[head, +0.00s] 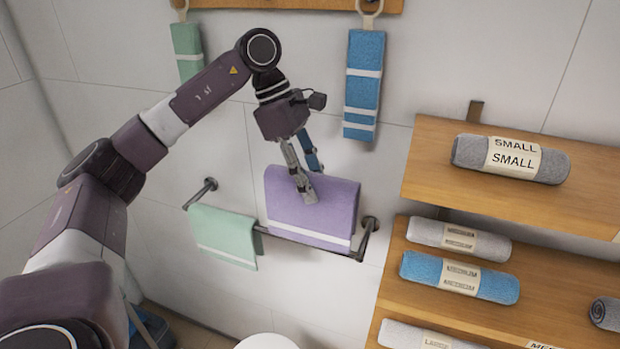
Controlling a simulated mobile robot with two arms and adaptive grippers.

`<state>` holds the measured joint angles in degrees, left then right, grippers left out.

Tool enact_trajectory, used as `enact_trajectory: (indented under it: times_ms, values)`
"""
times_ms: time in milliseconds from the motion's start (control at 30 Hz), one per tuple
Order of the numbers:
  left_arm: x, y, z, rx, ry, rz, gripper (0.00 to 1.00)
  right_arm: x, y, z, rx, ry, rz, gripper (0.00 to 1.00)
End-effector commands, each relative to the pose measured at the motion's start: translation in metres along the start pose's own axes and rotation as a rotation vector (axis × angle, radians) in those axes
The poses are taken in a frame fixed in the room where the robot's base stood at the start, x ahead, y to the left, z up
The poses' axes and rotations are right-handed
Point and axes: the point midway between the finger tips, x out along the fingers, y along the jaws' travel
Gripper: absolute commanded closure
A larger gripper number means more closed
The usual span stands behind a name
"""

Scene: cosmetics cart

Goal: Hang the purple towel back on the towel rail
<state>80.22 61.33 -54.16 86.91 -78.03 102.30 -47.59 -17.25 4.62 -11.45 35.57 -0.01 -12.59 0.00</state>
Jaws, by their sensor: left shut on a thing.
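The purple towel (325,205) with a white stripe near its lower edge is at the right part of the metal towel rail (345,254). It stands above and in front of the rail's bar; whether it rests on the bar is unclear. My left gripper (307,188) points down and is shut on the upper part of the towel. A light green towel (223,232) hangs on the left part of the same rail. My right gripper is not in view.
A blue towel (364,85) and a green towel (187,48) hang from a wooden board above. Wooden shelves (425,165) with rolled towels, including a grey roll (510,160) and a blue roll (459,277), stand at right, close to the rail's right end.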

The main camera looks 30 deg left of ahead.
Motion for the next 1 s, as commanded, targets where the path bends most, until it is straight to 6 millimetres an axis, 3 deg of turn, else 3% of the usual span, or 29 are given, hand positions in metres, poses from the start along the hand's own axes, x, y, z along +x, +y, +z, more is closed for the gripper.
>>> enact_trajectory:
  times_ms: [1000]
  values:
    - [0.098, 0.000, -0.041, 0.001, -0.001, 0.001, 1.00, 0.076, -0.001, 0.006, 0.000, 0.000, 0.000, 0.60]
